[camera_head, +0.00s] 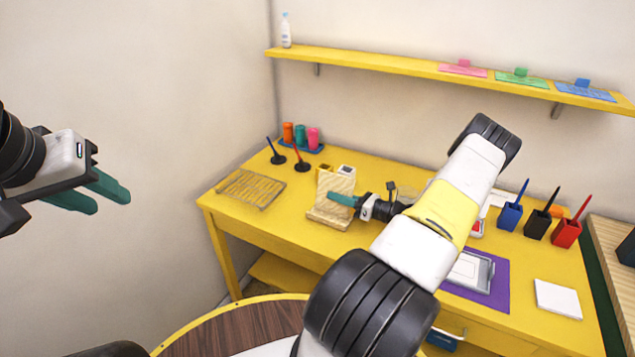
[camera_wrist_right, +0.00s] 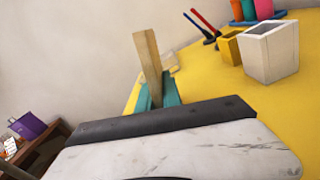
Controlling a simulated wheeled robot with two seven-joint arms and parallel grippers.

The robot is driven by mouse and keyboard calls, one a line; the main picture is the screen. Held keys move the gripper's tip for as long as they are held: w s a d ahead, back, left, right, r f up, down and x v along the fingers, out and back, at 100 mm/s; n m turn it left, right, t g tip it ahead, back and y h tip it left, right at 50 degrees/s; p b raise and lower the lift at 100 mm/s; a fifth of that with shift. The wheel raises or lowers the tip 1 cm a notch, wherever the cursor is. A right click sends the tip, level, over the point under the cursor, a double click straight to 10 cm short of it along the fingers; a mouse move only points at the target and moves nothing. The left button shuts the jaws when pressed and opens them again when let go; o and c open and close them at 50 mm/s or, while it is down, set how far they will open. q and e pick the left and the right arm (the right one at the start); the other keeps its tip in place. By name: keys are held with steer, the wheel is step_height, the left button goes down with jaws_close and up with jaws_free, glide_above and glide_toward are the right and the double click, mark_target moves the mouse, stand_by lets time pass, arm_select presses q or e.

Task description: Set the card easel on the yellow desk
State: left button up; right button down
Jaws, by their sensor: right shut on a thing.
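The card easel (camera_head: 325,212) is a pale wooden stand with an upright back and a low base. It is upright over the front left part of the yellow desk (camera_head: 375,168); I cannot tell whether its base touches the top. My right gripper (camera_head: 342,199) is shut on the easel, with teal fingers on its back board. In the right wrist view, the board (camera_wrist_right: 148,62) rises edge-on between the fingers. My left gripper (camera_head: 112,197) is open and empty, in the air at the far left, away from the desk.
A slatted wooden rack (camera_head: 250,188) lies left of the easel. Behind are a white cup (camera_head: 345,171), a yellow cup (camera_wrist_right: 230,47) and two stampers (camera_head: 301,163). A purple mat (camera_head: 497,284) with a grey case lies right. A wall shelf (camera_head: 400,66) runs above.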

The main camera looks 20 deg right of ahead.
steer(key=shift+f, duration=0.1)
steer(key=c, duration=1.5)
jaws_free()
steer(key=v, duration=1.2)
